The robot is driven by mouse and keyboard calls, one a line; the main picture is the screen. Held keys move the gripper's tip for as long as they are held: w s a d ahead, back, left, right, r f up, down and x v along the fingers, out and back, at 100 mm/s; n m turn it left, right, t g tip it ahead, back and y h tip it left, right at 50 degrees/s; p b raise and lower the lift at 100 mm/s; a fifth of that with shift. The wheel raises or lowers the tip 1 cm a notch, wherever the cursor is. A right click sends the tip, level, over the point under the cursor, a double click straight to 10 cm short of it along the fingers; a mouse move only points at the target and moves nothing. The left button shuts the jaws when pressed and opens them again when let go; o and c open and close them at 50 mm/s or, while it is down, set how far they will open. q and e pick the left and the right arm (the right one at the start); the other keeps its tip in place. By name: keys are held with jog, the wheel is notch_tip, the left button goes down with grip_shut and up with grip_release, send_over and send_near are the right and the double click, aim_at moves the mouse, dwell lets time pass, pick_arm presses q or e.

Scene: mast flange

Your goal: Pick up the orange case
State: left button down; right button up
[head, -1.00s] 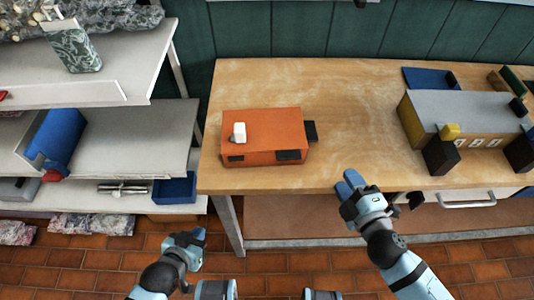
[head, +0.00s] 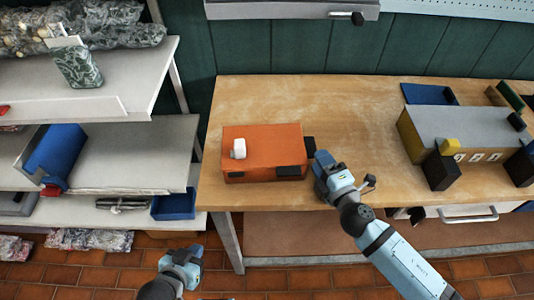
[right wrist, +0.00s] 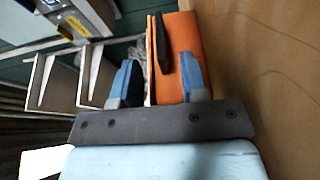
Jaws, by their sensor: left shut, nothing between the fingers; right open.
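The orange case (head: 265,142) lies on the wooden workbench, with a small white item (head: 239,148) on its top and dark parts on its front and right end. My right gripper (head: 320,163) is at the right end of the case, beside its dark handle (head: 309,147). In the right wrist view the case (right wrist: 185,40) and its dark handle (right wrist: 161,42) show ahead between the open blue fingers of the right gripper (right wrist: 160,85). Contact cannot be told. My left gripper (head: 192,252) is shut and empty, low in front of the bench, over the floor.
A grey-topped yellow box (head: 460,125) with dark corner blocks stands at the right. A white shelf unit (head: 130,150) with a blue bin (head: 174,205) stands left of the bench.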

jog(key=x, duration=0.3)
jog(key=shift+w+a+f, duration=0.1)
jog(key=shift+w, duration=0.1)
jog(key=shift+c, duration=0.4)
grip_shut()
